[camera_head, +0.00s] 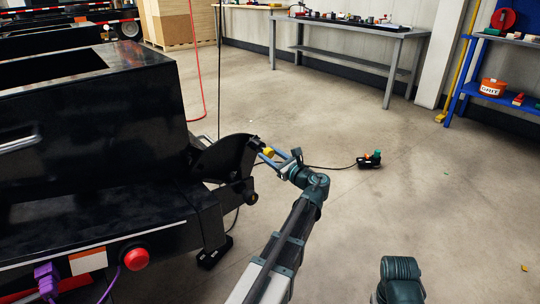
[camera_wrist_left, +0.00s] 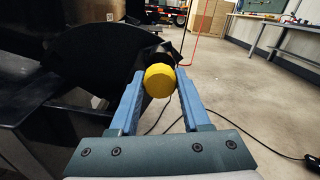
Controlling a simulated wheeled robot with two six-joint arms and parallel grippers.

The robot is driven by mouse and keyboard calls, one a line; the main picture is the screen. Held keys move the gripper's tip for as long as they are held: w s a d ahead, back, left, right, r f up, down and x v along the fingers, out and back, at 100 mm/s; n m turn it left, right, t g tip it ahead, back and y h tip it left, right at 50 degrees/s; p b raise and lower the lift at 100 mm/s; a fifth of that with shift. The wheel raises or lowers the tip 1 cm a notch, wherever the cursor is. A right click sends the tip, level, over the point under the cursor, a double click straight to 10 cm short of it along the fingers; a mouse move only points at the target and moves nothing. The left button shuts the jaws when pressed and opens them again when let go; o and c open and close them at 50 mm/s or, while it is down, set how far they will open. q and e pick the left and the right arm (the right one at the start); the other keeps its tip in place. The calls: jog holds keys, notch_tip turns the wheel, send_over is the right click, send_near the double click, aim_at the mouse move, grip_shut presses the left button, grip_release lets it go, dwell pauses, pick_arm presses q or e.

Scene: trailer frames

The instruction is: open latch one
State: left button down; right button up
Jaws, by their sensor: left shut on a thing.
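The black trailer frame (camera_head: 100,130) fills the left of the head view. A dark curved latch plate (camera_head: 228,155) sticks out at its right corner, and it fills the left of the wrist view (camera_wrist_left: 90,60). A yellow round knob (camera_head: 267,151) sits at the plate's outer end, and it shows large in the wrist view (camera_wrist_left: 159,80). My left gripper (camera_head: 269,154) reaches the knob from the right. Its blue fingers lie on either side of the knob and are shut on it. My right gripper is not in view.
A red button (camera_head: 136,259) and purple connector (camera_head: 46,279) are on the frame's near side. A small black device with a green top (camera_head: 371,159) lies on the floor. A grey workbench (camera_head: 345,30) and blue shelf (camera_head: 500,95) stand behind. Open floor lies right of the trailer.

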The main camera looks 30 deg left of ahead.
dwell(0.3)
pick_arm(q)
jog(key=v, duration=0.4)
jog(key=shift+s+d, duration=0.1)
jog(key=shift+d, duration=0.05)
jog(key=shift+c, duration=1.9)
grip_release()
jog(key=v, duration=1.3)
jog(key=shift+d, duration=0.25)
jog(key=shift+s, duration=0.1)
